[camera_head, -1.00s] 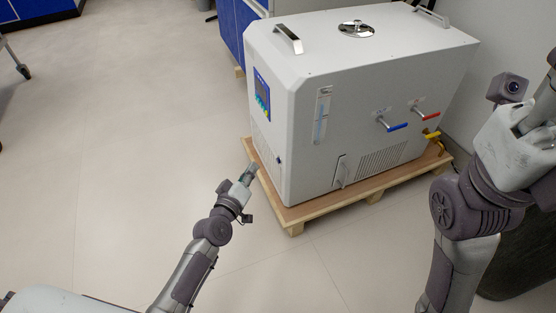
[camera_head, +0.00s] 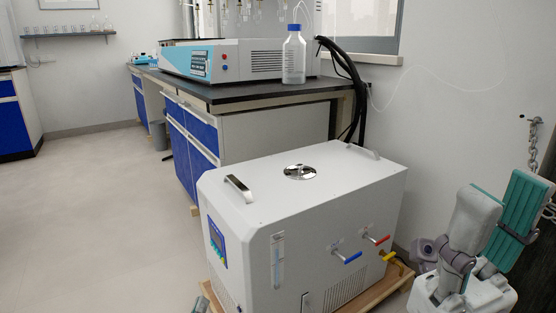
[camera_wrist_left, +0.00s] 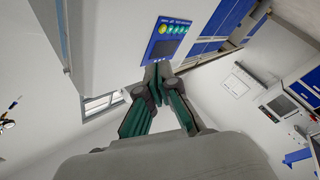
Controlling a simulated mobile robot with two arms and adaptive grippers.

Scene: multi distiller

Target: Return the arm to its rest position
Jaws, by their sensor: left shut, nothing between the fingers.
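My left gripper (camera_wrist_left: 157,74) is shut and empty in the left wrist view, its two green-padded fingers meeting at the tips. The tips appear just below the chiller's blue control panel (camera_wrist_left: 168,40) in that picture; I cannot tell the gap. In the head view only a small part of my left gripper (camera_head: 201,304) shows at the bottom edge, left of the white chiller unit (camera_head: 300,215). My right gripper (camera_head: 506,205) is at the right edge, fingers pointing up with a gap between them, holding nothing that I can see.
The chiller stands on a wooden pallet (camera_head: 395,299), with blue (camera_head: 347,258) and red (camera_head: 376,239) valve handles. Behind it is a bench (camera_head: 270,92) with a bottle (camera_head: 294,57) and black hoses (camera_head: 357,85). A chain (camera_head: 535,145) hangs at the right wall. The left floor is clear.

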